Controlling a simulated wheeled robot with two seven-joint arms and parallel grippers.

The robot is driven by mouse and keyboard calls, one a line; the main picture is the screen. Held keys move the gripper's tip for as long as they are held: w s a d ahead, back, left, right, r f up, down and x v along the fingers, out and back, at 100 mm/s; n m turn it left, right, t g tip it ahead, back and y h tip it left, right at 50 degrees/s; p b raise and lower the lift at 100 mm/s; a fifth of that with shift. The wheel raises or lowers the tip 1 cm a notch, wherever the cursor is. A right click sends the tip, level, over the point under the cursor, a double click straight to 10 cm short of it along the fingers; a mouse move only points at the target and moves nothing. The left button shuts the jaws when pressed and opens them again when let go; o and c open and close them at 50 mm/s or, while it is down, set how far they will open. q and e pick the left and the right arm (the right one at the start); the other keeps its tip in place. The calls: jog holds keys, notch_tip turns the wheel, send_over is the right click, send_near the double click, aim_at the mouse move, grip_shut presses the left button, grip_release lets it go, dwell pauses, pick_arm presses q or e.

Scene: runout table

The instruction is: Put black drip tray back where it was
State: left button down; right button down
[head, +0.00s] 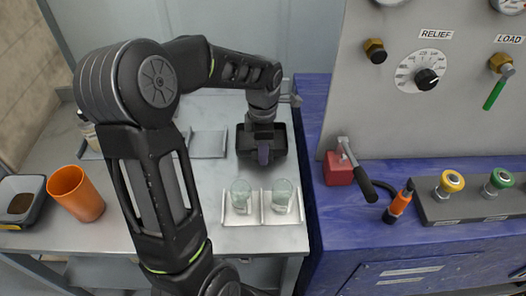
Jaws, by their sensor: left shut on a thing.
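The black drip tray (246,146) is at the back right of the grey table, near the blue bench. My left gripper (263,152) reaches down over it from behind and is shut on it, at the tray's near middle. The arm and gripper hide part of the tray. I cannot tell whether the tray touches the table or is held just above it. My right gripper is not in view.
A white two-part holder (261,217) with two clear glasses stands in front of the tray. A grey plate (208,144) lies to its left. An orange cup (76,194) and a dark tub (20,202) are far left. The blue bench (345,215) is right.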

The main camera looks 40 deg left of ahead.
pick_arm(q)
jog(key=shift+f, duration=0.65)
jog(key=shift+f, duration=0.25)
jog(key=c, duration=1)
grip_release()
jog(key=shift+r, duration=0.1)
jog(key=shift+o, duration=0.2)
jog(key=shift+r, duration=0.15)
notch_tip(320, 180, up, 12)
jog(key=shift+b, duration=0.45)
